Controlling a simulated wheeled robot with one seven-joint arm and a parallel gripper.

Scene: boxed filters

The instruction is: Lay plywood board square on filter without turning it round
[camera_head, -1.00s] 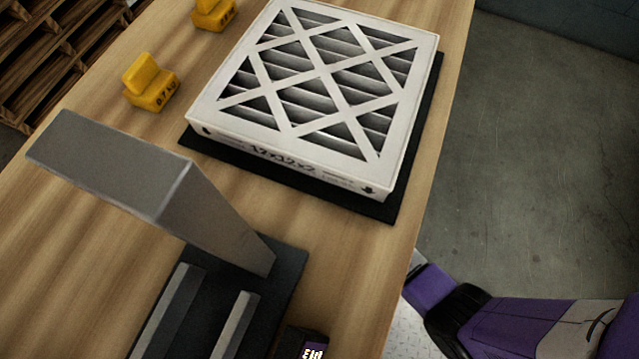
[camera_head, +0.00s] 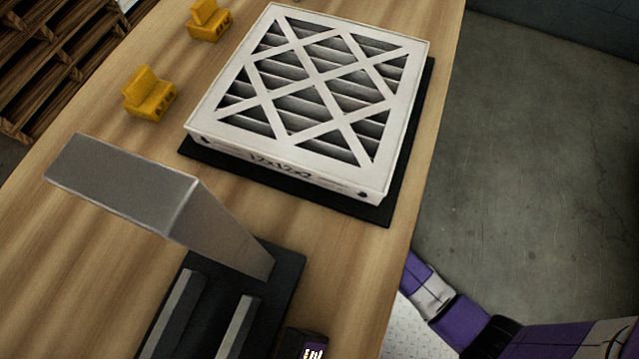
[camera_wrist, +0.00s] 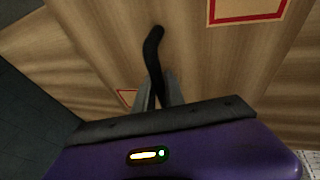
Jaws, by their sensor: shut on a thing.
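The filter (camera_head: 300,98) is a white-framed square with a lattice over grey pleats. It lies flat on a black mat (camera_head: 375,212) on the wooden table, with nothing on top of it. My gripper (camera_wrist: 158,98) shows only in the wrist view, where its fingers are shut on a black, bent, handle-like strip (camera_wrist: 153,48). Behind the strip is a wood-grained surface with red-outlined marks (camera_wrist: 247,10). I cannot tell whether this surface is the plywood board or the table, nor how the strip joins it. No board shows in the head view.
A grey metal upright (camera_head: 150,195) on a black railed base stands left of and nearer than the filter. Two yellow blocks, one near (camera_head: 150,95) and one far (camera_head: 208,20), sit at the left. A small lit display (camera_head: 312,346) is at the bottom. Open floor lies right.

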